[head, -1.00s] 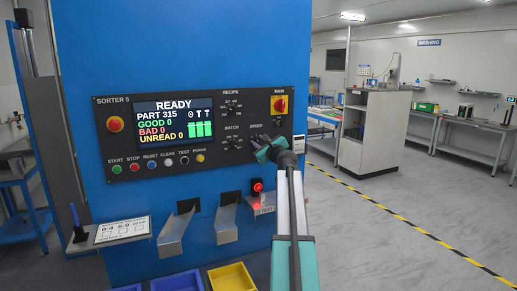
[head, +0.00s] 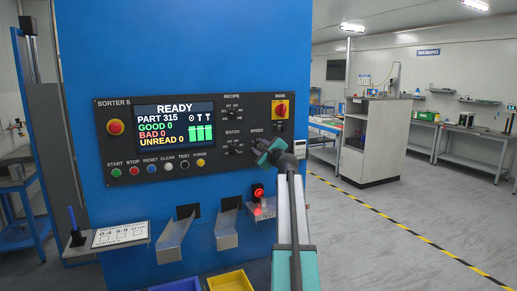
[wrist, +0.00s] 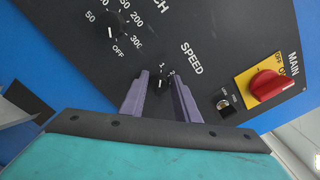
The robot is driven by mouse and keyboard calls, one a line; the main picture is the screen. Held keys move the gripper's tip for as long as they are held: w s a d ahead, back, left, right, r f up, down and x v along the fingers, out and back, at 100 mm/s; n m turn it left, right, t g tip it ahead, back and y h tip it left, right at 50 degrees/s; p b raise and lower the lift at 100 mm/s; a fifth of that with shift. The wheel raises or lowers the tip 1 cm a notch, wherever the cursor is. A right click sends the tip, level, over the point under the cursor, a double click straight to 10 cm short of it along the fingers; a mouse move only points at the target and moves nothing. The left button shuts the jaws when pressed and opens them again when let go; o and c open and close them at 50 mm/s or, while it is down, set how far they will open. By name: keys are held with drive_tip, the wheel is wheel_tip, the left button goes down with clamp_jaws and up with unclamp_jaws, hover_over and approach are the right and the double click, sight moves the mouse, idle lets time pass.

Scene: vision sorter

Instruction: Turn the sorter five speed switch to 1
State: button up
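The sorter five speed switch (wrist: 160,83) is a small black knob below the SPEED label. It shows in the wrist view between my two purple-grey fingers. My gripper (wrist: 159,78) is open, with one fingertip on each side of the knob; I cannot tell whether either touches it. The mark "1" is visible above the knob, but its pointer is too small to read surely. In the head view my gripper (head: 262,148) is at the panel's lower right, below the SPEED label, and covers most of the switch.
The batch knob (wrist: 114,26) is upper left.

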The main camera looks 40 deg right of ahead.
drive_tip(key=shift+o, duration=1.3)
drive_tip(key=b+v, duration=0.2)
drive_tip(key=v, duration=1.1)
drive_tip(key=shift+s, duration=0.4)
drive_tip(key=shift+a+f, duration=0.1)
drive_tip(key=shift+a, duration=0.05)
